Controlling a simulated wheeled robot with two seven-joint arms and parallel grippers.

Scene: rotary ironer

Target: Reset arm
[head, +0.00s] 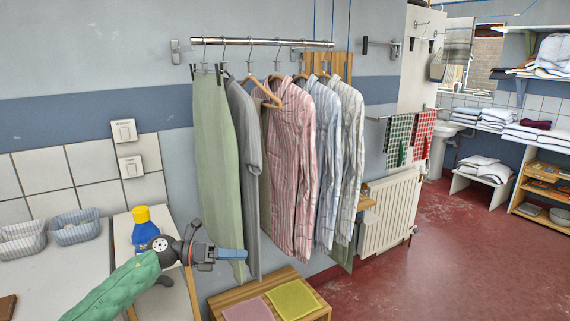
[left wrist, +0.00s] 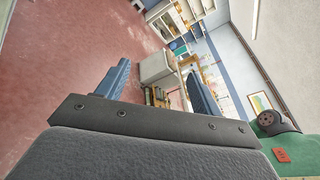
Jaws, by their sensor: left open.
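My left arm comes in from the lower left of the head view in a green sleeve. My left gripper (head: 232,254) is in front of the hanging clothes and points right, beside a blue bottle with a yellow cap (head: 143,230). In the left wrist view the blue fingers of this gripper (left wrist: 158,90) stand wide apart with nothing between them. My right gripper is in neither view.
Trousers (head: 213,160) and striped shirts (head: 291,165) hang from a wall rail (head: 262,42). A wooden bench (head: 315,305) with folded cloths stands below. Grey baskets (head: 76,227) sit on the left counter. A radiator (head: 388,212) stands behind; red floor (head: 440,270) is open at right.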

